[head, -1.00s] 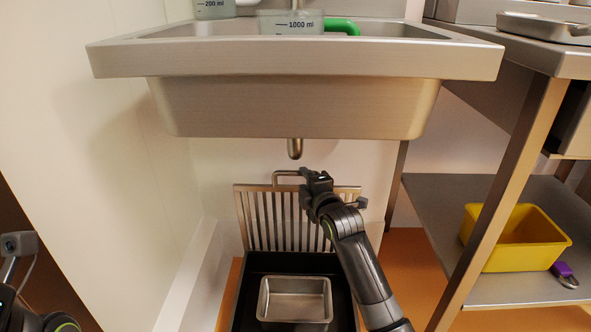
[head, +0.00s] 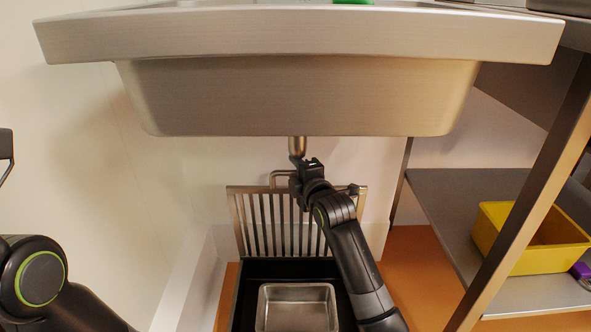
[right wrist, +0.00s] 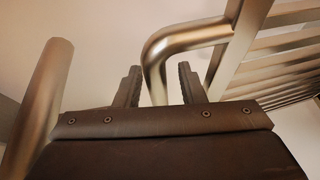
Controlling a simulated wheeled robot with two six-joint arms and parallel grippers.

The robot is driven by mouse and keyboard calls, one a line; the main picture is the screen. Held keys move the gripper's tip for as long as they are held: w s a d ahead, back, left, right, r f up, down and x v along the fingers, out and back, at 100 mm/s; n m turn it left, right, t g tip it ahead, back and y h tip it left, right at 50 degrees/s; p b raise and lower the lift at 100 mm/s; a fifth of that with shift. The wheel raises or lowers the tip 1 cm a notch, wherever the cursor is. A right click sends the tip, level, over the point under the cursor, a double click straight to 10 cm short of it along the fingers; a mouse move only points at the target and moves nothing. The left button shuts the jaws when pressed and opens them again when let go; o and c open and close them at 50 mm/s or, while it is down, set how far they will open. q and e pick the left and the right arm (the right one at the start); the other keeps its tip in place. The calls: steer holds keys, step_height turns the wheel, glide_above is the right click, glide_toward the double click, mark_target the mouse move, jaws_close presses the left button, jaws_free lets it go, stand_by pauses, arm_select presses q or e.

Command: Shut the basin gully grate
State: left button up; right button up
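The metal grate (head: 262,225) stands upright at the back of the dark floor gully (head: 243,300) under the basin, so the gully is open. Its bent-bar handle (head: 276,173) sticks up at the grate's top edge; it also shows in the right wrist view (right wrist: 190,38). My right gripper (head: 306,163) is at the handle, just below the drain pipe. In the right wrist view its fingers (right wrist: 160,88) are apart, and the handle's bent end appears between them; I cannot tell whether they touch it.
The steel basin (head: 300,95) hangs above, its drain pipe (head: 298,146) close to my right gripper. A steel pan (head: 297,291) sits in the gully. A shelf (head: 440,195) with a yellow bin (head: 545,259) and a purple padlock (head: 581,270) stands right.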

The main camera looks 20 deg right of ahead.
steer(key=shift+c, duration=0.4)
jaws_close()
